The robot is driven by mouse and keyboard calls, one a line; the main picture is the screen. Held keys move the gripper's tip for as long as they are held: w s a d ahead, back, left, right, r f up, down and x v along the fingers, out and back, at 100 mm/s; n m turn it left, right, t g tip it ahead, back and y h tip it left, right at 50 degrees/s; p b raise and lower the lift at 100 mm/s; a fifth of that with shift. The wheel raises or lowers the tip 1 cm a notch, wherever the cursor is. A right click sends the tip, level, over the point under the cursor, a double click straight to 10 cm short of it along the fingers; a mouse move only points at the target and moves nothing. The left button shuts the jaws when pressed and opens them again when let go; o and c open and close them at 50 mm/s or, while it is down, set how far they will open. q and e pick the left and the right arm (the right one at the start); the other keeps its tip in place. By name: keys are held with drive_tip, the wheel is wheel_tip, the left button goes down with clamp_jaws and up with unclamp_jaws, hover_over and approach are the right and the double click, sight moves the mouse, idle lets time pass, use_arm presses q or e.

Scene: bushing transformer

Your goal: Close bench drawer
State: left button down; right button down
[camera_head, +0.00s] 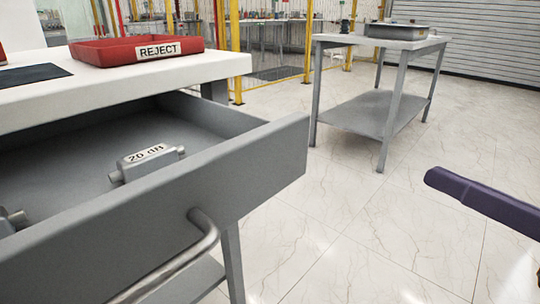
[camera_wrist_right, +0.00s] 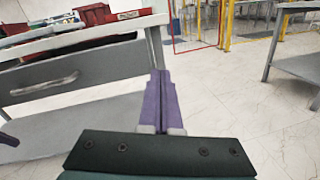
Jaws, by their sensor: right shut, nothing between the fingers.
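The grey bench drawer (camera_head: 170,205) stands pulled out in the head view, its inside showing. Its curved metal handle (camera_head: 205,240) is on the front face. The drawer front also shows at left in the right wrist view (camera_wrist_right: 100,70), with its handle (camera_wrist_right: 44,86). My right gripper (camera_head: 432,178) is to the right of the drawer in the head view, apart from it. Its purple fingers are shut together and empty in the wrist view (camera_wrist_right: 160,76). A purple tip (camera_wrist_right: 8,139) at the left edge of that view looks like part of my left gripper; its jaws are hidden.
A red REJECT tray (camera_head: 125,52) sits on the white bench top (camera_head: 215,66). A grey side table (camera_head: 370,112) stands behind. Open tiled floor lies between the drawer and my right gripper.

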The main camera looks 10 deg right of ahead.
drive_tip(key=s+a+f+n+g+y, duration=0.1)
drive_tip(key=f+n+g+y, duration=0.1)
drive_tip(key=n, duration=0.2)
approach(298, 152)
drive_tip(key=shift+n+y, duration=0.3)
drive_tip(key=shift+n, duration=0.1)
drive_tip(key=x, duration=0.5)
drive_tip(key=shift+w+a+f, duration=0.1)
drive_tip(key=shift+w+a, duration=0.05)
drive_tip(key=shift+w, duration=0.25)
use_arm(q)
drive_tip(key=shift+w+d+f, duration=0.1)
drive_tip(key=shift+w+f, duration=0.1)
use_arm(e)
drive_tip(key=shift+w+a, duration=0.3)
drive_tip(key=shift+w, duration=0.15)
drive_tip(key=shift+w, duration=0.1)
